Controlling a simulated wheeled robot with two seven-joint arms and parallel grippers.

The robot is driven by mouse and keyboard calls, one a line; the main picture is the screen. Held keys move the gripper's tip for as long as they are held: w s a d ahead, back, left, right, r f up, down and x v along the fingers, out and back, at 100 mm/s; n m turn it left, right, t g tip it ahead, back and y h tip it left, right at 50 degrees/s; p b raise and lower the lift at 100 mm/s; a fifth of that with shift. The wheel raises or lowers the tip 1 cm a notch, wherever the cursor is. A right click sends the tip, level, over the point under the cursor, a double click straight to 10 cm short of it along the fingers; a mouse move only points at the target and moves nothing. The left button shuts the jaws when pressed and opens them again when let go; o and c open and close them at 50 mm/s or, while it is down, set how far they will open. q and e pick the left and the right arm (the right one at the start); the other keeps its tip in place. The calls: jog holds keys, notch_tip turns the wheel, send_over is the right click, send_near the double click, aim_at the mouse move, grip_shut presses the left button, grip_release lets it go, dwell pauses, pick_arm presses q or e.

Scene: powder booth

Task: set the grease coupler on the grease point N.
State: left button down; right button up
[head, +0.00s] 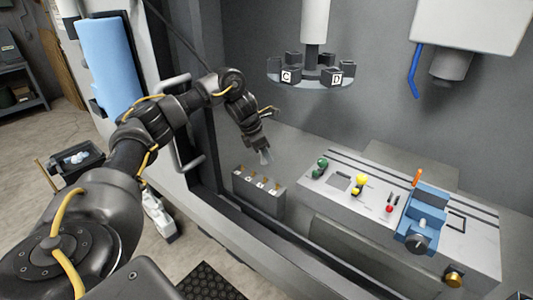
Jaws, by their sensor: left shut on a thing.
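My left gripper (264,148) reaches over the booth sill, pointing down, and is shut on a small pale grey piece, likely the grease coupler (266,157). The piece hangs below the fingers, and the fingers partly hide it. Below it stands a grey block (259,198) with a row of several small marked points on top. The held piece appears above the block and apart from it. The marks are too small to tell which point is N. My right gripper is not in view.
A grey bench (340,200) right of the block carries a green fitting (320,168), a yellow knob (361,181) and a blue vise (426,217). A lettered carousel (310,76) hangs above. The booth's dark front sill (280,250) runs along the near side.

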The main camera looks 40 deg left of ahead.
aim_at(266, 162)
pick_arm(q)
jog(key=shift+f+b, duration=0.3)
jog(key=shift+b, duration=0.05)
jog(key=shift+f+b, duration=1.55)
jog(key=shift+f, duration=0.15)
jog(key=shift+r+p, duration=0.15)
jog(key=shift+p, duration=0.2)
jog(key=shift+f, duration=0.2)
jog(key=shift+f+b, duration=0.8)
jog(key=shift+f, duration=0.5)
jog(key=shift+f, duration=0.15)
